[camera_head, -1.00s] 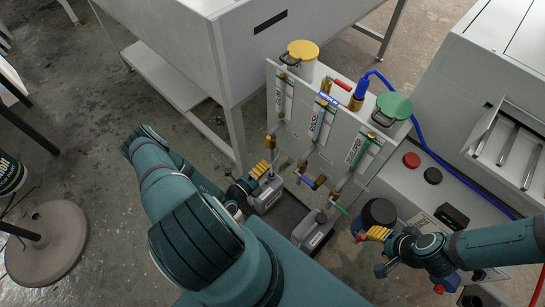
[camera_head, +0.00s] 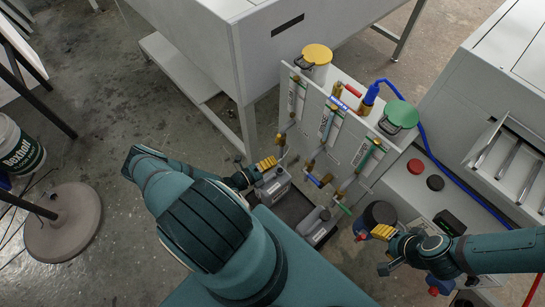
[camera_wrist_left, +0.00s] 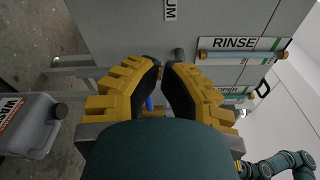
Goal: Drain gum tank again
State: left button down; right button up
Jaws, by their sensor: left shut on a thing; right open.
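The gum line (camera_head: 292,105) is the leftmost of the three labelled lines on the white panel. The yellow-lidded tank (camera_head: 317,54) stands behind it. My left gripper (camera_head: 273,160) is at the lower end of this line, shut on its drain valve; the fingers hide the handle. In the left wrist view the yellow fingers (camera_wrist_left: 162,72) close around it, below part of the gum label (camera_wrist_left: 170,10). A grey jug (camera_head: 273,187) stands under the gum line, and a grey jug with an orange label (camera_wrist_left: 30,125) shows in the wrist view. My right gripper (camera_head: 379,250) is open and empty.
The rinse valve's blue handle (camera_head: 316,181) and developer valve's green handle (camera_head: 344,209) are to the right. Another grey jug (camera_head: 316,224) stands below them. A dark round container (camera_head: 380,213) is near my right gripper. Open floor (camera_head: 110,110) lies left.

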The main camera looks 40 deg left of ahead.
aim_at(277, 140)
pick_arm(q)
jog(key=x, duration=0.8)
jog(key=shift+s+a+r+b, duration=0.1)
jog(key=shift+a+r+b, duration=0.15)
jog(key=shift+a, duration=0.7)
jog(key=shift+a+r+b, duration=0.15)
jog(key=shift+a+b, duration=0.1)
jog(key=shift+a, duration=0.7)
jog(key=shift+a+r, duration=0.3)
jog(key=shift+a, duration=0.4)
jog(key=shift+d, duration=0.15)
